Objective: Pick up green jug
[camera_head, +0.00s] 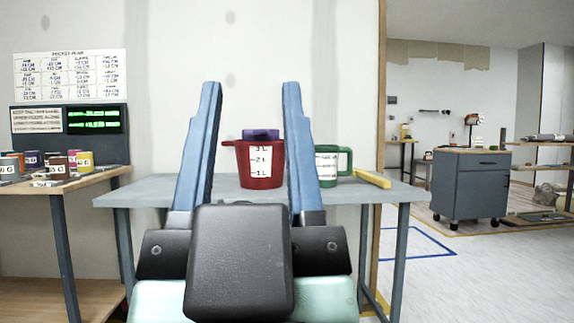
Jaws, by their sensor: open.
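The green jug (344,160) stands upright on the grey table (400,190), right of the red jug. It has a white scale label, and its handle points right. My gripper's right finger covers part of its left side. My gripper (251,88) is open, with two long blue fingers pointing away from me. In the picture, the red jug (278,178) shows between the fingers and the green jug lies outside them to the right. Nothing is seen held.
A purple container (261,134) stands behind the red jug. A yellow bar (373,178) lies right of the green jug at the table's right end. A left bench (100,179) holds several paint cans. Open floor (470,275) lies to the right, before a grey cabinet (470,185).

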